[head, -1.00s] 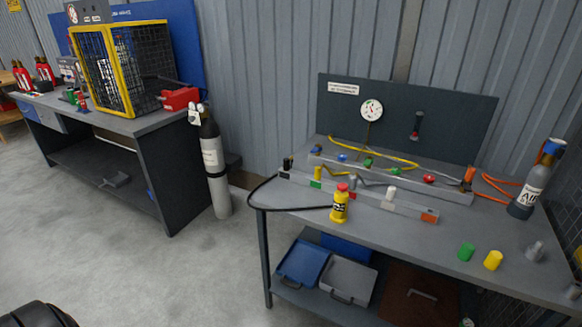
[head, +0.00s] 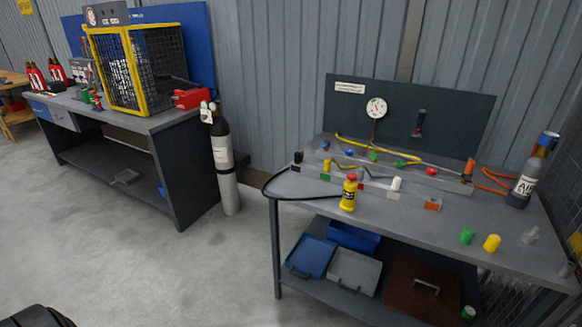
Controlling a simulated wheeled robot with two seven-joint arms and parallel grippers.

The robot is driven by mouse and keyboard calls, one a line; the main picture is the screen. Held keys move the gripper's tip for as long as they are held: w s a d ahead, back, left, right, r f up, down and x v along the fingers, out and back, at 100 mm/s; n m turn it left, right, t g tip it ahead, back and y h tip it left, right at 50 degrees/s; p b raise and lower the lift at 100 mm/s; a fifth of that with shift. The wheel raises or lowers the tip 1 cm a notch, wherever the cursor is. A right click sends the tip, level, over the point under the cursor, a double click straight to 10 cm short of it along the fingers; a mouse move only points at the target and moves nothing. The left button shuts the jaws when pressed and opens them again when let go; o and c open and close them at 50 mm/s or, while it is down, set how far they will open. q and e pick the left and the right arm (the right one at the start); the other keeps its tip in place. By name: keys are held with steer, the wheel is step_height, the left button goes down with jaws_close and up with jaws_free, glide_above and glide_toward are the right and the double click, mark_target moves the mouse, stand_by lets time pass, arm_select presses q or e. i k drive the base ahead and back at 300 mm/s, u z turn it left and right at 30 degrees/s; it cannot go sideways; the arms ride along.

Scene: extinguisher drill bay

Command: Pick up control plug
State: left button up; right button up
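Several small plugs are on the right bench (head: 395,225), and I cannot tell by any label which is the control plug. A green plug (head: 467,236), a yellow plug (head: 492,243) and a grey plug (head: 530,235) stand loose at its right front. A white plug (head: 396,184) and a black plug (head: 298,158) stand on the front grey rail (head: 375,188), which has coloured patches. The back rail carries blue, green and red pieces. A small yellow bottle with a red cap (head: 349,192) stands before the front rail. Neither gripper is in view.
A grey-black cylinder (head: 224,165) stands on the floor between the benches. A bottle marked AIR (head: 528,178) stands at the right bench's far right. Trays and a brown case (head: 420,290) fill its lower shelf. The left bench bears a yellow-framed cage (head: 148,70).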

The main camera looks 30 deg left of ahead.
mark_target(298, 155)
steer(key=u, duration=0.3)
steer(key=i, duration=0.85)
steer(key=z, duration=0.35)
